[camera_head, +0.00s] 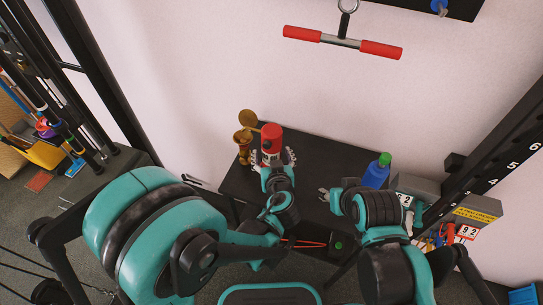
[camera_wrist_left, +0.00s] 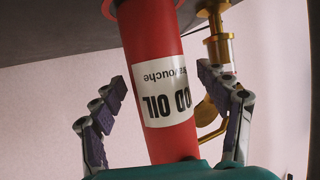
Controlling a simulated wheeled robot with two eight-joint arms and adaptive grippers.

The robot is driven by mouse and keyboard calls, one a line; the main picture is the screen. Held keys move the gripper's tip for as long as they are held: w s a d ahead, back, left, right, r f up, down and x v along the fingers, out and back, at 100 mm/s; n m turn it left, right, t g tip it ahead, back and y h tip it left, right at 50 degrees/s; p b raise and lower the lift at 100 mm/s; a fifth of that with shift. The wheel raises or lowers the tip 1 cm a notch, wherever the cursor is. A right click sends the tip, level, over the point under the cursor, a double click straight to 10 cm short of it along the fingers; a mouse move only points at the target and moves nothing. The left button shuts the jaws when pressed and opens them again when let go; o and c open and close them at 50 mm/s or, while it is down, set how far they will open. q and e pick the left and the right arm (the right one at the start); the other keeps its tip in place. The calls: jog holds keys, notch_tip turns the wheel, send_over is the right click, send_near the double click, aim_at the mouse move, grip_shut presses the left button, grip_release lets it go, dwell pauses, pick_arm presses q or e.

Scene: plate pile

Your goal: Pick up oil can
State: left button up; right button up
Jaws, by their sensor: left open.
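The oil can (camera_head: 271,136) is a red cylinder with a white label, standing on the black table near its back edge. In the left wrist view the oil can (camera_wrist_left: 160,70) runs between the fingers, with its label lettering upside down. My left gripper (camera_head: 272,157) is open, with one finger on each side of the can. The left wrist view shows gaps between the can and both fingers of the gripper (camera_wrist_left: 162,95). My right gripper (camera_head: 324,195) is over the table's right part, away from the can; its finger opening is too small to judge.
A brass object (camera_head: 243,140) with a round pan stands close to the left of the can. A blue bottle with a green cap (camera_head: 376,172) stands at the table's right. The black table (camera_head: 318,155) has bare surface between them. A grey box (camera_head: 415,186) lies further right.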

pick_arm(q)
jog(key=shift+w+f, duration=0.1)
jog(key=shift+w, duration=0.25)
grip_shut()
pick_arm(e)
jog(key=shift+f, duration=0.1)
